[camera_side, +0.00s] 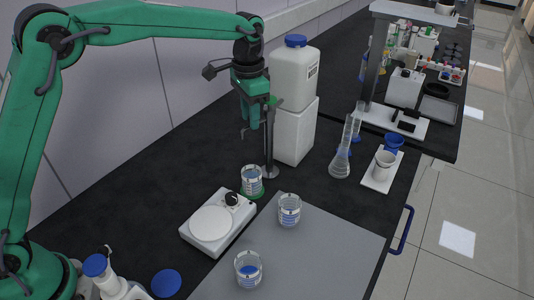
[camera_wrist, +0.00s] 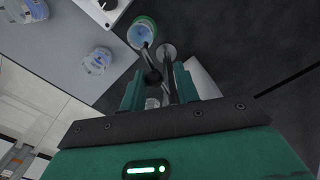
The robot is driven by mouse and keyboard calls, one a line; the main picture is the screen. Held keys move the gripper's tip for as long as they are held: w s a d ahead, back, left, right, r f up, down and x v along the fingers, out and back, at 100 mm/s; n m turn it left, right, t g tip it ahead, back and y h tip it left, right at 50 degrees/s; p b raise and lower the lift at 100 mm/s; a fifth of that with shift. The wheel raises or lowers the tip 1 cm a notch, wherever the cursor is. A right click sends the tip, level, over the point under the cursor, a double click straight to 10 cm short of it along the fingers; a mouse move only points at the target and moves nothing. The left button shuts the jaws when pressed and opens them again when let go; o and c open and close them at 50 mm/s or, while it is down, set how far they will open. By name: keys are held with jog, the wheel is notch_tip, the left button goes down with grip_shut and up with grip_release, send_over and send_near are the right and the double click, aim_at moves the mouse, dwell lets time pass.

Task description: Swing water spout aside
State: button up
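The water spout is a thin metal post (camera_side: 270,150) standing on the black bench, with its upper part close to my gripper. In the wrist view the spout (camera_wrist: 168,72) runs between my fingers, with a dark round knob at the end of a thin arm pointing toward the beaker. A beaker with blue graduations (camera_side: 251,180) stands in a green ring beside the post; it also shows in the wrist view (camera_wrist: 142,32). My gripper (camera_side: 255,122) points down above it. Its two fingers (camera_wrist: 158,88) are apart, either side of the spout; contact cannot be told.
A white container with a blue cap (camera_side: 296,70) stands on a white block (camera_side: 294,133) just behind the post. A hotplate (camera_side: 213,222) is in front. Two beakers (camera_side: 289,210) (camera_side: 248,268) stand on a grey mat (camera_side: 325,255). A glass flask (camera_side: 341,160) is at right.

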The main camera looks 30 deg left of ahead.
jog(key=shift+w+a, duration=0.1)
jog(key=shift+a, duration=0.2)
jog(key=shift+w+a, duration=0.45)
jog(key=shift+a, duration=0.3)
jog(key=shift+w+a, duration=0.4)
jog(key=shift+w, duration=0.1)
dwell(0.9)
jog(key=shift+s+d, duration=0.15)
jog(key=shift+d, duration=0.05)
dwell(0.5)
jog(key=shift+r, duration=0.1)
notch_tip(320, 180, up, 7)
jog(key=shift+r, duration=0.15)
dwell(0.8)
